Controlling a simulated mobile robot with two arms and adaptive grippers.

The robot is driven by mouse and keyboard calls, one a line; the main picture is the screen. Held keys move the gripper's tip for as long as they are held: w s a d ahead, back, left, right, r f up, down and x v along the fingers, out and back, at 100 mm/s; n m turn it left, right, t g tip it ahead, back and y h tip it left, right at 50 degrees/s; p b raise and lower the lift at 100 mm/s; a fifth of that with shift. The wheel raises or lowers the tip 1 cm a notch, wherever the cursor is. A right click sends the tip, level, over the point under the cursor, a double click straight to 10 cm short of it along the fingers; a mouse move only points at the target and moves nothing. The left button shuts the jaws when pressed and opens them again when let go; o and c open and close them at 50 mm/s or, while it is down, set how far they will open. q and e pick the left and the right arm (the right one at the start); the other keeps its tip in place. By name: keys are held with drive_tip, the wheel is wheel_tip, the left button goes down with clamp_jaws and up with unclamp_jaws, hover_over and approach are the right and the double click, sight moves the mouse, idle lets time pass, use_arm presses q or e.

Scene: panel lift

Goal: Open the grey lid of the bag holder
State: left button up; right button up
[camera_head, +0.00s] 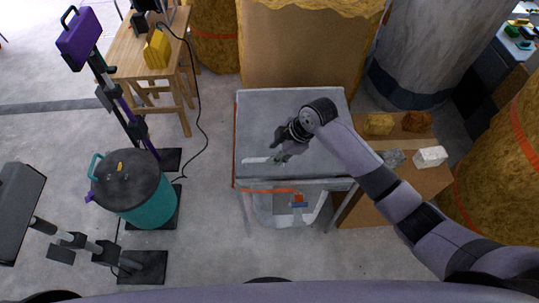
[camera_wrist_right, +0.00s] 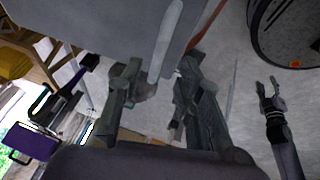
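The grey lid (camera_head: 300,108) lies flat and closed on the bag holder (camera_head: 326,186). A pale handle strip (camera_head: 257,160) is near its front left. My right gripper (camera_head: 276,155) is over the front of the lid, by the right end of the strip. In the right wrist view its two fingers (camera_wrist_right: 155,92) are apart with nothing held. The strip (camera_wrist_right: 166,38) runs down toward the space between them; I cannot tell if they touch it. My left gripper (camera_wrist_right: 268,86) shows in the right wrist view with its fingers apart and empty; it is not seen in the head view.
A teal bin (camera_head: 152,205) with a dark lid and a stand with a purple box (camera_head: 80,40) are to the left. A wooden table (camera_head: 140,62) is at the back left. A low brown box (camera_head: 420,180) with several rocks is close on the right. Floor is clear left of the holder.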

drive_tip(key=shift+x, duration=2.5)
drive_tip(key=shift+c, duration=0.4)
clamp_jaws()
